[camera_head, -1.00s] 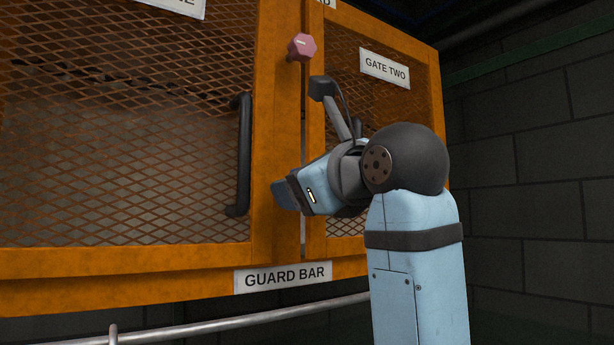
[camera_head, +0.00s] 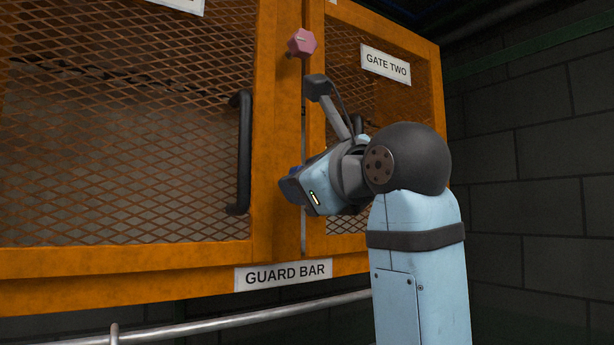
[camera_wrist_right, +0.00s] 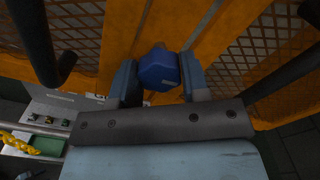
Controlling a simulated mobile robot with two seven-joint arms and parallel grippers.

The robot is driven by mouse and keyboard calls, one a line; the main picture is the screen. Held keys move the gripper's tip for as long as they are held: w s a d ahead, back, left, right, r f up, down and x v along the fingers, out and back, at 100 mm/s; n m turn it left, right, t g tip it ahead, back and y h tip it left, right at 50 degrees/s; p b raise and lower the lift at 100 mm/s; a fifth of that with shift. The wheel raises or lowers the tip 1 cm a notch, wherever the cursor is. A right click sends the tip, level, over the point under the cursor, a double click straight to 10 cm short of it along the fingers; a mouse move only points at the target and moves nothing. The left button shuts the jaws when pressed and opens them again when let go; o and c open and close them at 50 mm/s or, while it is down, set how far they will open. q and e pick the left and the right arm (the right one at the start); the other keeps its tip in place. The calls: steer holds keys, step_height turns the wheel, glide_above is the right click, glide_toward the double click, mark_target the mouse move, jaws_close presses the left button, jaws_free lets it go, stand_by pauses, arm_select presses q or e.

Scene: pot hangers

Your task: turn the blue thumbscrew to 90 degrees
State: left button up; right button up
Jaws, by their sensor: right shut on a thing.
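The blue thumbscrew (camera_wrist_right: 158,70) sits on the orange frame, between the two fingers of my right gripper (camera_wrist_right: 160,78) in the right wrist view. The gripper is shut on it from both sides. A small pale mark shows low on its face. In the head view my right gripper (camera_head: 291,189) is against the orange post between the gates, and only a sliver of the thumbscrew (camera_head: 295,170) shows behind it. My left gripper is out of view.
A pink hexagonal knob (camera_head: 302,43) sits higher on the same post. A black handle (camera_head: 241,152) is on the left mesh gate, and another dark handle is partly hidden behind my wrist. A metal guard bar (camera_head: 235,322) runs below the cabinet.

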steer(key=n, duration=1.5)
steer(key=shift+n, duration=0.4)
steer(key=o, duration=1)
steer(key=shift+o, duration=0.2)
steer(key=v, duration=0.5)
